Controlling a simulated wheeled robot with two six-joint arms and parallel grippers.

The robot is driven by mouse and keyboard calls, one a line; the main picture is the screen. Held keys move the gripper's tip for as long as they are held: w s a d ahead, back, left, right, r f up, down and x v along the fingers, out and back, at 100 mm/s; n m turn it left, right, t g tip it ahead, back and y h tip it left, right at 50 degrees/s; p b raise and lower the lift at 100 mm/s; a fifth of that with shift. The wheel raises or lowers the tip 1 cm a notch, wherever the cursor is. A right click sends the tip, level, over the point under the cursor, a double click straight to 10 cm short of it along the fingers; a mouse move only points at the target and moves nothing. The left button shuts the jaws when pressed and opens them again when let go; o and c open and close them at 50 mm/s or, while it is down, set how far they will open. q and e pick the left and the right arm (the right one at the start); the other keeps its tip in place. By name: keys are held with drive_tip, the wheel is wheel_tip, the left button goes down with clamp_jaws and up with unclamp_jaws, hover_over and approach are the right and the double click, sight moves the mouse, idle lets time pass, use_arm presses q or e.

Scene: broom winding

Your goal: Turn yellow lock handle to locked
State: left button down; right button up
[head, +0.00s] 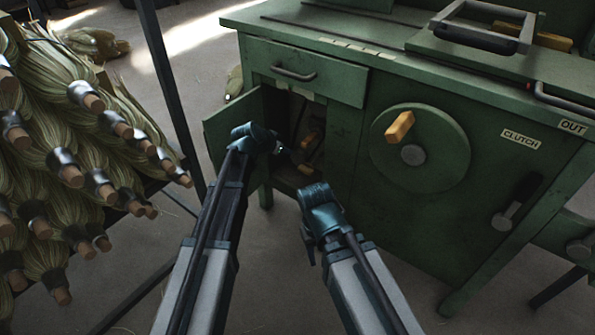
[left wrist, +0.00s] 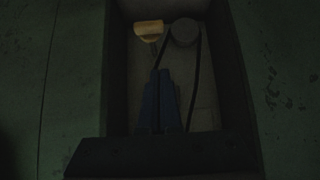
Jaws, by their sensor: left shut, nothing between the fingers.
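A yellow handle (left wrist: 148,29) shows inside a dark recess in the left wrist view, beside a round grey knob (left wrist: 185,32). In the head view a small yellow-brown piece (head: 309,142) shows inside the cabinet's open compartment; it looks like the same handle. My left gripper (head: 287,152) is at the compartment's opening. In the left wrist view its fingers (left wrist: 160,98) are together and empty, pointing toward the handle and apart from it. My right gripper (head: 309,250) is low in front of the cabinet, and its fingers are too unclear to read.
The green cabinet (head: 340,125) has an open door (head: 222,132) to the left of my left gripper. A wheel (head: 440,165) with a wooden grip is on its front, near a clutch lever (head: 512,207). A rack of broom bundles (head: 70,150) stands at the left.

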use_arm(q)
drive_tip(key=shift+w, duration=0.1)
drive_tip(key=b, duration=0.8)
hover_over(303, 165)
drive_tip(key=s+a, duration=0.2)
wheel_tip(303, 165, down, 8)
drive_tip(key=f+b, duration=0.3)
drive_tip(key=shift+s+d, duration=0.1)
drive_tip(key=shift+d, duration=0.1)
